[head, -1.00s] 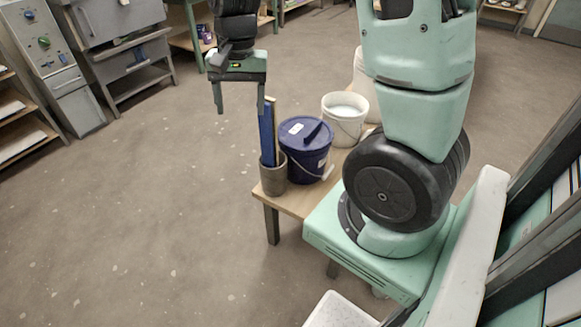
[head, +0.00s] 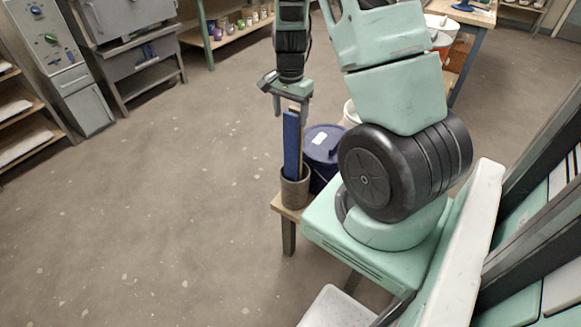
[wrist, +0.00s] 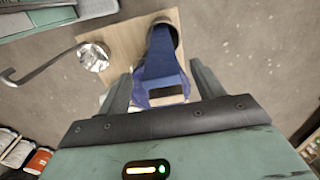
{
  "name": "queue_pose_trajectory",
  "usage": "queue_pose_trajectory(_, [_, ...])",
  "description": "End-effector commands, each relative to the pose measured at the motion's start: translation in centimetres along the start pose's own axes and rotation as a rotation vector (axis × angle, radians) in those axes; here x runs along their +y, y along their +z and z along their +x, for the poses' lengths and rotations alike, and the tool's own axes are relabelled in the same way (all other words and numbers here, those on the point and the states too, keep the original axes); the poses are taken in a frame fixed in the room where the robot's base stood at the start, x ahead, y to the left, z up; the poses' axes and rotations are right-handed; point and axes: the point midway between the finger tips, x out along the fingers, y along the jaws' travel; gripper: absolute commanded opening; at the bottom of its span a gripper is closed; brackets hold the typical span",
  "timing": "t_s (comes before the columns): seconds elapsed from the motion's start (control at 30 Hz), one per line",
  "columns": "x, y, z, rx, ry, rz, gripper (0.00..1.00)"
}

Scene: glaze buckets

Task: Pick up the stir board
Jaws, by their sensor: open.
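The stir board is a long blue board (head: 291,145) standing upright in a grey-brown pot (head: 294,190) at the table's near left corner. A pale wooden edge shows beside it. My gripper (head: 291,108) is open, pointing down at the board's upper end. In the wrist view, the blue board (wrist: 160,62) lies between the two spread fingers, with a visible gap on either side. The pot (wrist: 166,24) shows at its far end. Contact between the fingers and the board cannot be made out.
A dark blue lidded bucket (head: 322,145) stands right beside the pot. A white bucket (head: 351,112) is mostly hidden behind my arm. Open floor lies left of the table.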

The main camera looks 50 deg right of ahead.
Motion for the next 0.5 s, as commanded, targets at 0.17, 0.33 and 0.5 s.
queue_pose_trajectory(0.17, [0.0, 0.0, 1.2, -0.001, 0.002, -0.001, 0.67])
queue_pose_trajectory(0.33, [0.0, -0.2, 3.7, -0.003, 0.003, 0.001, 0.67])
queue_pose_trajectory(0.5, [-0.1, -0.2, 5.4, -0.002, -0.001, 0.0, 0.67])
